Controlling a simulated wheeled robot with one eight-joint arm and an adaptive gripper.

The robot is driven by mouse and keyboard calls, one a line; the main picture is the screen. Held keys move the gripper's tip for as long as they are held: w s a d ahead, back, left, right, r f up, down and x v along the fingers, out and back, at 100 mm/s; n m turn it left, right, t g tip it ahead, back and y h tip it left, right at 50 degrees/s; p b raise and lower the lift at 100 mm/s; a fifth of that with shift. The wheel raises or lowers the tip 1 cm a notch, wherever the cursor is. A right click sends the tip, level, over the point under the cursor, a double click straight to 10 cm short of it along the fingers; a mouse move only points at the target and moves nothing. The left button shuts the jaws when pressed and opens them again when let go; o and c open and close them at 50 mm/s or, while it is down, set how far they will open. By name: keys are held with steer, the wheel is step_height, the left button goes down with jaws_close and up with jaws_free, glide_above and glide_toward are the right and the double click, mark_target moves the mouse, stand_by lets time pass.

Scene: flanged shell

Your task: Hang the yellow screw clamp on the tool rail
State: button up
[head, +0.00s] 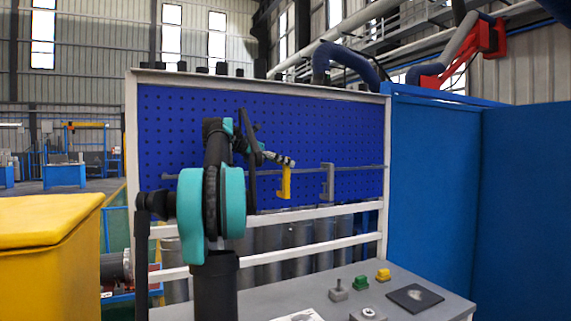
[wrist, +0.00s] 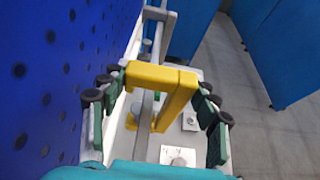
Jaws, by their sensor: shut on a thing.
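The yellow screw clamp (head: 285,183) is upright in front of the blue pegboard, at the tool rail (head: 225,173). My gripper (head: 281,159) is shut on its upper part. In the wrist view the yellow clamp (wrist: 160,77) sits between the finger pads of my gripper (wrist: 157,105). Its top bar crosses over the grey rail (wrist: 144,113), which runs on beneath it. I cannot tell whether the clamp rests on the rail or is just above it. Its lower end is partly hidden in the wrist view.
A grey clamp (head: 328,182) hangs on the rail to the right, with a gap between. The pegboard (head: 350,125) is close behind my gripper. The grey bench (head: 425,306) below holds a green block (head: 361,283), a yellow block (head: 383,274) and a dark plate (head: 414,297).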

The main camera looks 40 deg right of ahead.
steer(key=shift+w+d, duration=0.2)
steer(key=shift+w, duration=0.45)
steer(key=shift+f, duration=1.2)
steer(key=o, duration=2)
steer(key=shift+c, duration=0.2)
steer(key=v, duration=1.2)
steer(key=shift+s, duration=0.2)
